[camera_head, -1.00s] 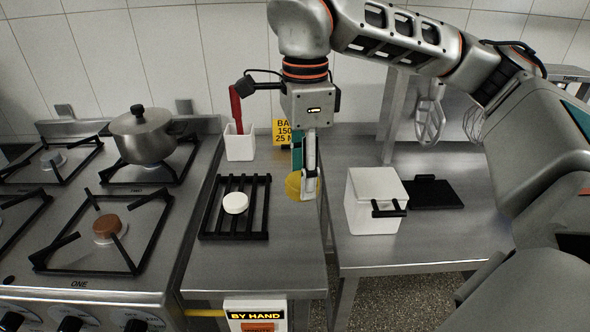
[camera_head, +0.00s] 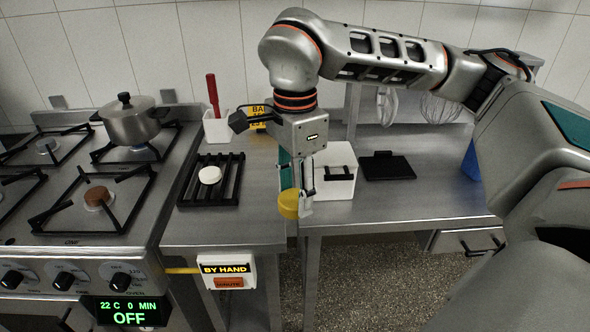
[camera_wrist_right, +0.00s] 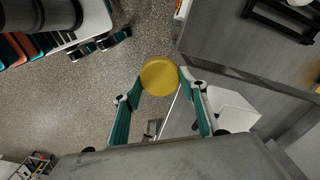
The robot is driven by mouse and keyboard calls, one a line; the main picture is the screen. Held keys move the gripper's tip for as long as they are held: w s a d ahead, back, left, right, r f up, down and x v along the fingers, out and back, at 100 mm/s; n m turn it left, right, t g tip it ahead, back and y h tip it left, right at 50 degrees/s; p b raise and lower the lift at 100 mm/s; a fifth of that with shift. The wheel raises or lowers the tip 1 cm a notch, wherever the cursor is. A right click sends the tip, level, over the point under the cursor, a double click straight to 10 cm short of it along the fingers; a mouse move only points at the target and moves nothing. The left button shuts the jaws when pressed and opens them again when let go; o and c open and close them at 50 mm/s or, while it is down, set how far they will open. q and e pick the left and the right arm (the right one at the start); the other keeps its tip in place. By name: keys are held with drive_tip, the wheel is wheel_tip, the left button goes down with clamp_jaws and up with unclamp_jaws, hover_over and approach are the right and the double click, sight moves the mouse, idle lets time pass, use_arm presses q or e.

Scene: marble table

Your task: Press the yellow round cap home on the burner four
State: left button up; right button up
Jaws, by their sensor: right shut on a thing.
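The yellow round cap (camera_head: 289,205) is held flat-sided between the fingertips of my right gripper (camera_head: 299,203), in the air near the front right corner of the left counter. In the right wrist view, the yellow cap (camera_wrist_right: 159,76) sits between the two teal-sided fingers of the right gripper (camera_wrist_right: 161,84), with floor behind it. The stove with its burners stands at the left of the head view. Its front right burner bears a brown cap (camera_head: 97,197). The back left burner (camera_head: 47,147) shows a small pale centre. I cannot read which burner is four. My left gripper is not in view.
A steel pot (camera_head: 131,122) stands on the back right burner. A black rack (camera_head: 228,182) with a white round cap (camera_head: 210,175) lies on the counter. The stove's black grates stick up.

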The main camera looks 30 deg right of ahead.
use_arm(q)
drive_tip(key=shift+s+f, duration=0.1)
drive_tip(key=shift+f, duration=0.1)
use_arm(e)
wheel_tip(320, 180, down, 28)
drive_tip(key=a+n, duration=0.2)
drive_tip(key=n, duration=1.7)
drive_tip(key=shift+s+a+r, duration=0.2)
drive_tip(key=shift+a+r, duration=0.05)
drive_tip(key=shift+a, duration=0.1)
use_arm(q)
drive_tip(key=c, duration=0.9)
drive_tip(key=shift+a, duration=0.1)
